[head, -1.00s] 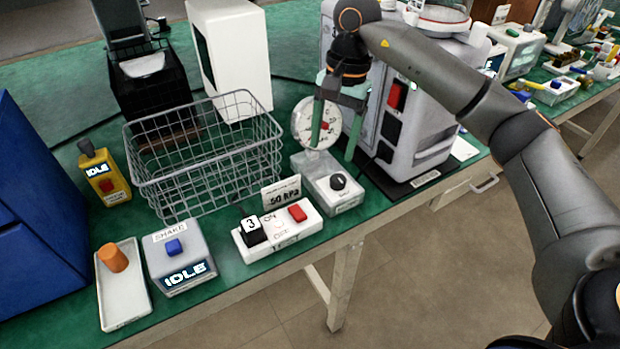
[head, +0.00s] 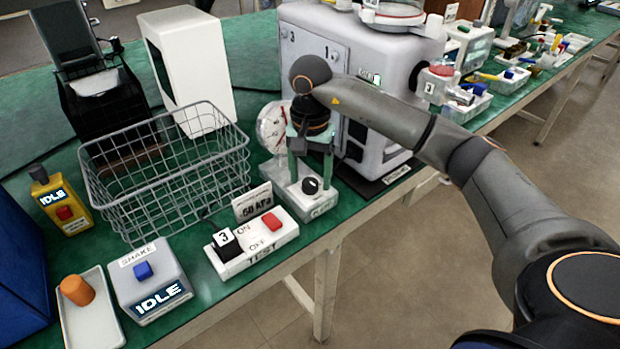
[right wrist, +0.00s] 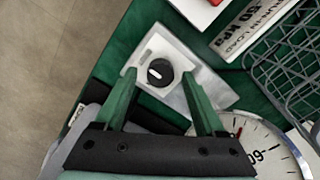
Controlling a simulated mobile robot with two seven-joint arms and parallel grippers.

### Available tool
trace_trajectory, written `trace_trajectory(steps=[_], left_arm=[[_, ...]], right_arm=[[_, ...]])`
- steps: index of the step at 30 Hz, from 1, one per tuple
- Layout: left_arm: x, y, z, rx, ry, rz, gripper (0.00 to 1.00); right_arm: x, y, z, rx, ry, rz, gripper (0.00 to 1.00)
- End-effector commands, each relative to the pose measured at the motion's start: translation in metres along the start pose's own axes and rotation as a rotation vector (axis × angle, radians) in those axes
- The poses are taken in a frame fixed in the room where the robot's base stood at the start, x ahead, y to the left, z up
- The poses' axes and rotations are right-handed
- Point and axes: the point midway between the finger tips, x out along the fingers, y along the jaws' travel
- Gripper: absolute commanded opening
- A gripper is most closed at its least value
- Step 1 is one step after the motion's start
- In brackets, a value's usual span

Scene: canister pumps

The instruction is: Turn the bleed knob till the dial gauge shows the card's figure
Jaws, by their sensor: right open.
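The bleed knob (head: 311,186) is a round black knob with a white mark, on a pale block; it also shows in the right wrist view (right wrist: 159,72). My right gripper (head: 310,178) is open, pointing down over the knob. In the right wrist view its green fingertips (right wrist: 158,76) lie either side of the knob; I cannot tell whether they touch it. The white dial gauge (head: 271,130) stands behind the block, partly hidden by the gripper; its face (right wrist: 255,150) is cut off in the wrist view.
A white TEST switch box (head: 262,250) with a red button stands left of the block. A wire basket (head: 165,175) is behind it. A large grey machine (head: 375,80) stands close on the right. The table's front edge is near the knob block.

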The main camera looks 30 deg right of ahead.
Motion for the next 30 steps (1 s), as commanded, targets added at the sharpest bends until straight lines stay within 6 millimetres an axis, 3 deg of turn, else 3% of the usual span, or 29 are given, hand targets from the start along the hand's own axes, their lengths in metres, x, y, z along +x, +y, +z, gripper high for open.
trace_trajectory(steps=[12, 30], left_arm=[[0.001, -0.0009, -0.0003, 0.0, 0.001, -0.002, 0.6], [0.0022, -0.001, 0.0015, 0.0, -0.003, -0.002, 0.6]], right_arm=[[0.008, -0.0004, 0.0003, -0.001, -0.001, -0.001, 0.69], [0.0076, -0.0003, 0.0004, 0.0, -0.001, -0.001, 0.02]])
